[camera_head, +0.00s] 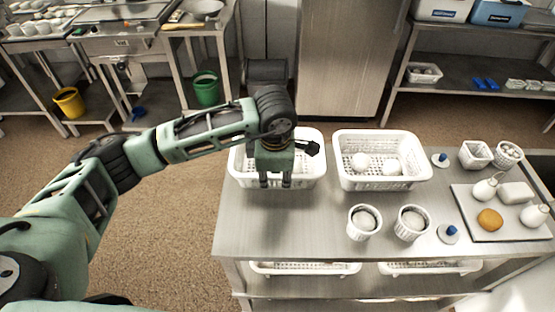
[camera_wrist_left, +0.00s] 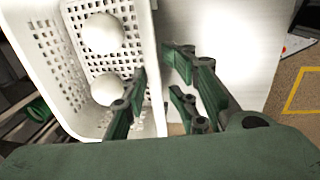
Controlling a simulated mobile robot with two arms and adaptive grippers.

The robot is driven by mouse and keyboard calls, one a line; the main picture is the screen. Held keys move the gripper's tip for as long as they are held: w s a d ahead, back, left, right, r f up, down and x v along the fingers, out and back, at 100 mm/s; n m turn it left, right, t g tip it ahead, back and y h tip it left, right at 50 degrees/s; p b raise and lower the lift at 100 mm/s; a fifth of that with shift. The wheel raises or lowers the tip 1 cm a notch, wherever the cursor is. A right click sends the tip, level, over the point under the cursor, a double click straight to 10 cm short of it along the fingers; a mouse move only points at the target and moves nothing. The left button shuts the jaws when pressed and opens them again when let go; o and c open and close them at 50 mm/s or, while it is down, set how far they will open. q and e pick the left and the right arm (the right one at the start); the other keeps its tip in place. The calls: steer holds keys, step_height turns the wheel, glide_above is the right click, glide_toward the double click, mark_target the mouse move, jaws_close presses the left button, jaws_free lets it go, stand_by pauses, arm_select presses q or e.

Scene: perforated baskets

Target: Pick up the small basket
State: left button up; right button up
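Two white perforated baskets of like size stand side by side on the metal table. My left gripper (camera_head: 275,182) points down over the near side of the left basket (camera_head: 239,167); its fingers are apart. In the left wrist view the gripper (camera_wrist_left: 155,75) is open, with fingers on either side of a white basket's rim (camera_wrist_left: 147,45); contact cannot be told. Two white round things lie in that basket. The right basket (camera_head: 428,169) also holds two white round things. A smaller square white basket (camera_head: 476,154) stands at the right back. My right gripper is not in view.
Two white cups (camera_head: 364,222) (camera_head: 411,223) stand in front of the right basket. A tray (camera_head: 482,228) with white pieces and an orange-brown round thing lies at the right. Blue-topped items (camera_head: 440,160) stand nearby. The table's front left is clear.

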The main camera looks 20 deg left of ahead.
arm_select(q)
steer(key=f, duration=0.1)
steer(key=w+f+p, duration=0.1)
steer(key=f, duration=0.2)
steer(key=shift+w+a+f+p, duration=0.1)
steer(key=shift+w+a+p, duration=0.15)
steer(key=shift+p, duration=0.1)
steer(key=shift+f, duration=0.35)
steer(key=shift+s, duration=0.1)
steer(key=shift+f, duration=0.1)
steer(key=c, duration=0.5)
jaws_close()
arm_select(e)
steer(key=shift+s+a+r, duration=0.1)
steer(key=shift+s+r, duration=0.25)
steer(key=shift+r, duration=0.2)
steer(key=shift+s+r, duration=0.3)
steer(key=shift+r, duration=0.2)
arm_select(q)
steer(key=shift+d, duration=0.1)
